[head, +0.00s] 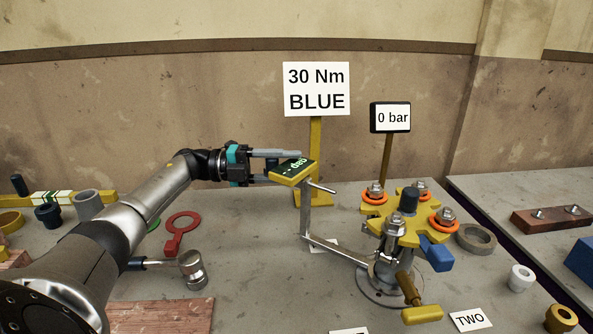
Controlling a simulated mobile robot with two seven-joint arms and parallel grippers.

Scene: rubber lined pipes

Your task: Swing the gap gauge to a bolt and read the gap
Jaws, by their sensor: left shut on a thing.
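The gap gauge (290,174) is a yellow block with a dark green display on top. Its display text looks like "gap -" and shows tilted. It sits on a grey upright with a thin rod pointing right, and a grey swing arm (338,250) runs from the upright to the flange stand's base. My left gripper (285,166) is shut on the gauge block from the left. The yellow flange (407,228) carries several bolts, such as the right one (445,215) and the back left one (375,191), with orange rings. The gauge stands left of the bolts, apart from them. My right gripper is out of view.
A "30 Nm BLUE" sign (316,89) and a "0 bar" display (391,117) stand behind. A hammer-like tool (193,268) and red ring tool (179,235) lie left. A blue block (437,252), yellow handle (422,314) and grey ring (475,238) crowd the stand.

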